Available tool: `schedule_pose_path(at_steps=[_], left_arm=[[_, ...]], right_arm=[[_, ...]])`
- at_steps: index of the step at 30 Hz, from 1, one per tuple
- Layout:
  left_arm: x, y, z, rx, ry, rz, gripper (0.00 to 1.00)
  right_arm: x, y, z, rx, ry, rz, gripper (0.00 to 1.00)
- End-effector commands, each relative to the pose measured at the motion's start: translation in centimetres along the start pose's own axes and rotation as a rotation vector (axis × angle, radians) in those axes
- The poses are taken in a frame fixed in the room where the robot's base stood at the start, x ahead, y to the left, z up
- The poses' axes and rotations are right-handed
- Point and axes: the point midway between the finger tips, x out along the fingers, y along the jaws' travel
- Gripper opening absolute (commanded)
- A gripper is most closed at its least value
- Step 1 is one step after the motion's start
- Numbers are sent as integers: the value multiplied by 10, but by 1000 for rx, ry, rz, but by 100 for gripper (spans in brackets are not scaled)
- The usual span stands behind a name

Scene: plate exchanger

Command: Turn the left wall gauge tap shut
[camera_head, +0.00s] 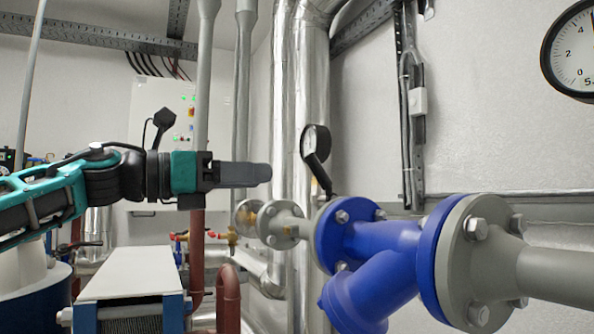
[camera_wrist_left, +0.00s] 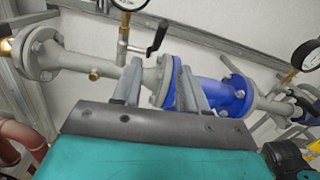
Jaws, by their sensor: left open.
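The left wall gauge (camera_head: 309,141) is seen nearly edge-on in the head view, above the grey pipe left of the blue strainer. Its black tap lever (camera_head: 318,174) slants below the dial. In the left wrist view the gauge (camera_wrist_left: 130,3) is cut by the top edge, and the lever (camera_wrist_left: 158,37) tilts up to the right of its stem. My left gripper (camera_head: 268,174) is left of the lever in the head view, seen from the side. In the wrist view its fingers (camera_wrist_left: 156,72) are apart with nothing gripped; the lever shows beyond the tips. My right gripper is out of view.
The blue flanged strainer (camera_head: 390,245) and grey flanges (camera_head: 475,262) fill the lower right. A foil-clad pipe (camera_head: 298,90) stands behind the gripper. A second gauge (camera_wrist_left: 304,56) with its own lever is at the wrist view's right. A large gauge (camera_head: 577,50) is top right.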

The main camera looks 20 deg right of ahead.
Motion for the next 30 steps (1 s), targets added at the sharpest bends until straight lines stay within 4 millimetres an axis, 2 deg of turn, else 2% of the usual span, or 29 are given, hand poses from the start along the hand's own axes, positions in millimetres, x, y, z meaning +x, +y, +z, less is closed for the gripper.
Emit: schedule_pose_path(at_steps=[3,8,11,21,25,30], left_arm=[[-3,-5,14,77,33,13,43],[4,-7,19,98,43,15,43],[18,-7,19,95,42,14,43],[84,-6,18,92,41,15,43],[104,-6,17,93,41,15,43],[118,-4,16,92,39,17,43]], right_arm=[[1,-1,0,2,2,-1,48],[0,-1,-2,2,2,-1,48],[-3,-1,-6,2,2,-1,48],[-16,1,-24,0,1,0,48],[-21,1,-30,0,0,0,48],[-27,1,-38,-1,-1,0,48]])
